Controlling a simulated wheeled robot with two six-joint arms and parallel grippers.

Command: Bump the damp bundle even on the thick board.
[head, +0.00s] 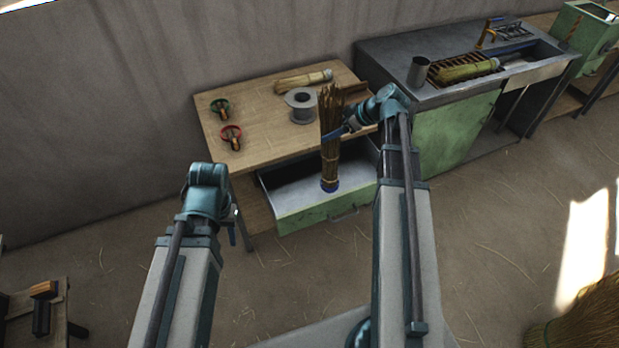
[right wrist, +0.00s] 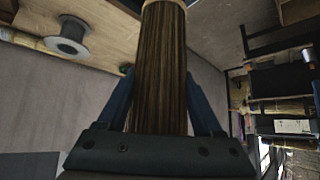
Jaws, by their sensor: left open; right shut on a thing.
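A brown bundle of stalks (head: 331,165) stands almost upright in the head view, ragged at the top and tied around, with a blue lower end. My right gripper (head: 336,133) is shut around its middle; the bundle also fills the middle of the right wrist view (right wrist: 160,70), between the two fingers. The bundle appears in front of the table and over the open drawer; its height above the drawer is unclear. My left gripper (head: 235,228) is open and empty, low at the table's left. A brown wooden piece (head: 353,87) lies behind the bundle; I cannot tell whether it is the thick board.
The wooden table (head: 250,92) carries a grey spool (head: 301,105), a pale tied bundle (head: 303,81), and green (head: 220,107) and red (head: 231,137) ringed tools. The green drawer (head: 318,210) stands open. A metal sink bench (head: 405,55) with a cup (head: 418,70) is at right.

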